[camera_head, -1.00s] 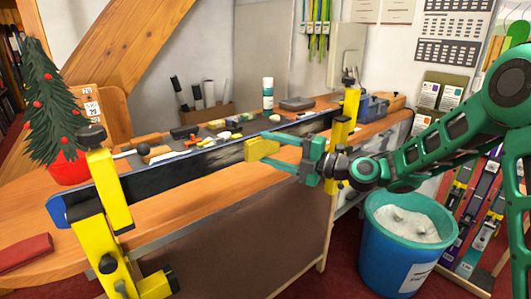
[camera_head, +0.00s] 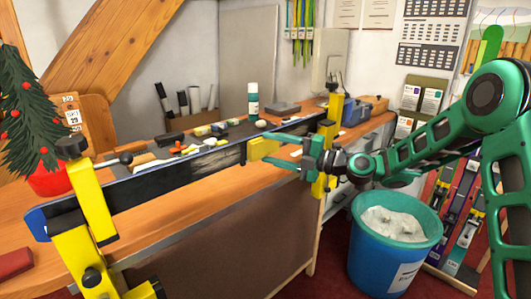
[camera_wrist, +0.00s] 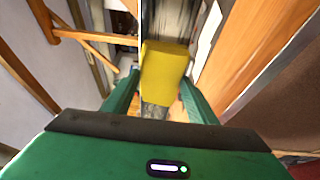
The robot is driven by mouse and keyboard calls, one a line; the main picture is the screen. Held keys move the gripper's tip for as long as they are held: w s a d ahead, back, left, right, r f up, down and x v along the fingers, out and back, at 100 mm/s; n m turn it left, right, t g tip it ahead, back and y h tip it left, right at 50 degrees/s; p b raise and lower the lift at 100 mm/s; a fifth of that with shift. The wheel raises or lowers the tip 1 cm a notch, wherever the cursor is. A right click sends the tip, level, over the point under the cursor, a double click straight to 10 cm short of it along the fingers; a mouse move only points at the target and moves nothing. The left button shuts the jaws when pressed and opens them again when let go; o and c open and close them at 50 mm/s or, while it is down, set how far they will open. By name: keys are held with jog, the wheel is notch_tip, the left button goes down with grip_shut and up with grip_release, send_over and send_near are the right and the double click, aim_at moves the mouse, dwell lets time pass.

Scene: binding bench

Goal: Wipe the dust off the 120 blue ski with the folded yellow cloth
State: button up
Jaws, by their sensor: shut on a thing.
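The ski (camera_head: 150,183) is held on edge along the bench front between two yellow clamps, with a blue tip at left and a dark face towards me. Streaks also show on the ski in the wrist view (camera_wrist: 203,28). My gripper (camera_head: 277,148) is shut on the folded yellow cloth (camera_head: 261,146), which is at the ski's face, right of its middle. The cloth fills the space between the fingers in the wrist view (camera_wrist: 165,72). I cannot read a number on the ski.
The left clamp (camera_head: 92,205) and right clamp (camera_head: 328,135) stand up past the ski; the right one is close beside my gripper. A blue bin (camera_head: 385,265) stands on the floor at right. Tools and a bottle (camera_head: 253,100) are on the bench behind.

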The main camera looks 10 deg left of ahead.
aim_at(258, 151)
jog(key=shift+w+d, duration=2.4)
jog(key=shift+w, duration=0.4)
jog(key=shift+s+a+r, duration=0.1)
jog(key=shift+s+a, duration=1.6)
jog(key=shift+s, duration=0.15)
jog(key=shift+s+a, duration=1)
jog(key=shift+s, duration=0.3)
jog(key=shift+s+a, duration=0.95)
jog(key=shift+s, duration=0.3)
jog(key=shift+s+a, duration=2.5)
jog(key=shift+s, duration=0.2)
jog(key=shift+s+a, duration=1.15)
jog(key=shift+s, duration=0.3)
jog(key=shift+s+a, duration=1.2)
jog(key=shift+s, duration=0.2)
jog(key=shift+s+d+f, duration=0.15)
jog(key=shift+s+d, duration=0.8)
jog(key=shift+d, duration=0.2)
jog(key=shift+s+d+f, duration=0.1)
jog(key=shift+s+d, duration=0.85)
jog(key=shift+d, duration=0.2)
